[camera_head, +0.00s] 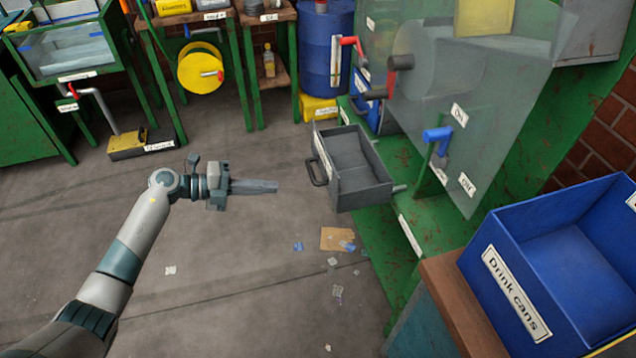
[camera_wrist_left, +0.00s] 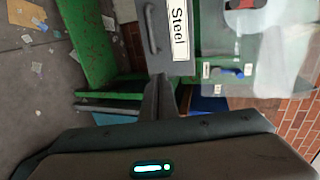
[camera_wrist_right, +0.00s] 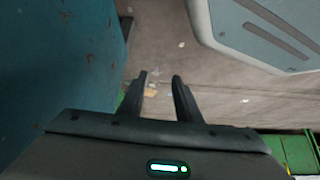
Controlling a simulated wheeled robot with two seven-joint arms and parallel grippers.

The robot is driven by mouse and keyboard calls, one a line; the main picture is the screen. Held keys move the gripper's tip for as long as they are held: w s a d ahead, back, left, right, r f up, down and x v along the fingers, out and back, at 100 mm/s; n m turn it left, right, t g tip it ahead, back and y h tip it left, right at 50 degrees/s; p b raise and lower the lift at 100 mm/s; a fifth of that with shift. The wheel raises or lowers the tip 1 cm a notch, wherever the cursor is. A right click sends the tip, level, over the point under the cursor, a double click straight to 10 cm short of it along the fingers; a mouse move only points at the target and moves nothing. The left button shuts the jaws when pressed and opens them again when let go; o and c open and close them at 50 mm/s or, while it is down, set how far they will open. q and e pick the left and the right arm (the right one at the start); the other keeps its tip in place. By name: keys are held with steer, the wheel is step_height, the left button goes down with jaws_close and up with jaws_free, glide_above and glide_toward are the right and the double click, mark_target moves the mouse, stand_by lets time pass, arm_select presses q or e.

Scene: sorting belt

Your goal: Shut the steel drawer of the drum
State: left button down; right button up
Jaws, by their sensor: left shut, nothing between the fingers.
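The steel drawer (camera_head: 362,187) is a grey open box. It sticks out from the green base of the drum machine (camera_head: 440,75) and looks empty. Its handle (camera_head: 317,170) faces left. In the left wrist view its front (camera_wrist_left: 165,62) carries a "Steel" label, with the handle (camera_wrist_left: 151,28) beside it. My left gripper (camera_head: 276,186) is shut and empty. It points right at the drawer front, with a gap left of the handle. My right gripper (camera_wrist_right: 160,77) shows only in its wrist view, with its fingers apart and nothing between them.
A blue "Drink cans" bin (camera_head: 510,290) stands on a wooden top at lower right. Scraps and a cardboard piece (camera_head: 336,239) lie on the floor.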

mark_target(330, 184)
arm_select(q)
steer(key=shift+d, duration=0.1)
